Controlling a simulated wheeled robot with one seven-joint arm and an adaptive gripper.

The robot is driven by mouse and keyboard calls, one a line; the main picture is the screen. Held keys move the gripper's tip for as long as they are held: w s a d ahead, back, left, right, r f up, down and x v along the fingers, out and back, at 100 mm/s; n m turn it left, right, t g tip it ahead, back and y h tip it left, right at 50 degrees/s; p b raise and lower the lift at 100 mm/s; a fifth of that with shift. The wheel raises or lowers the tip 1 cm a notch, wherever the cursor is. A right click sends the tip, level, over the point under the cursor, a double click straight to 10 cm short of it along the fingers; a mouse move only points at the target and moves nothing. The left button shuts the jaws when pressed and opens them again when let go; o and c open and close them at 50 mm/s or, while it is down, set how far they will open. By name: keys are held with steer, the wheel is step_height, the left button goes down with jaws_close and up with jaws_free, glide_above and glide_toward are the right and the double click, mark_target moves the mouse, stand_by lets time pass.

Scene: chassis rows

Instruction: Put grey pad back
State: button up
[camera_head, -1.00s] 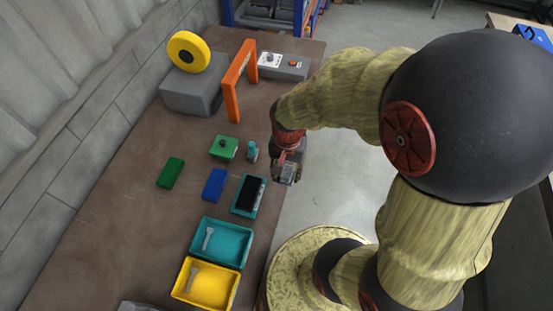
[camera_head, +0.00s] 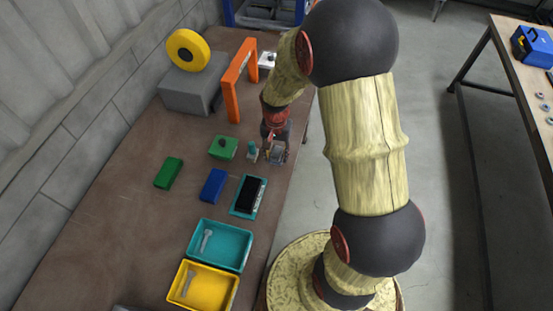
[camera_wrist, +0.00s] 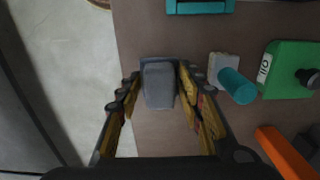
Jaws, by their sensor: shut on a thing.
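The grey pad (camera_wrist: 159,86) is between the two fingers of my gripper (camera_wrist: 157,80) in the wrist view. My gripper is shut on it. In the head view my gripper (camera_head: 275,146) is at the right edge of the brown table (camera_head: 120,215), with the pad (camera_head: 278,155) at its tip. I cannot tell whether the pad touches the table. A small teal cylinder with a grey block (camera_wrist: 222,66) stands just beside the right finger in the wrist view.
A green block with a black knob (camera_head: 223,147) and a teal-framed black tray (camera_head: 248,196) are near. Blue (camera_head: 213,186) and green (camera_head: 168,172) blocks lie left. Teal (camera_head: 220,244) and yellow (camera_head: 203,287) bins stand at front. An orange arch (camera_head: 231,90) rises behind.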

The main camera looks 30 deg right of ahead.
mark_target(277, 161)
step_height(277, 161, down, 3)
steer(key=shift+w+f+b, duration=0.1)
steer(key=shift+b, duration=0.35)
steer(key=shift+s+f, duration=0.2)
steer(key=shift+f, duration=0.3)
steer(key=o, duration=0.8)
steer(key=shift+s+f, duration=0.15)
steer(key=o, duration=0.3)
steer(key=shift+f, duration=0.1)
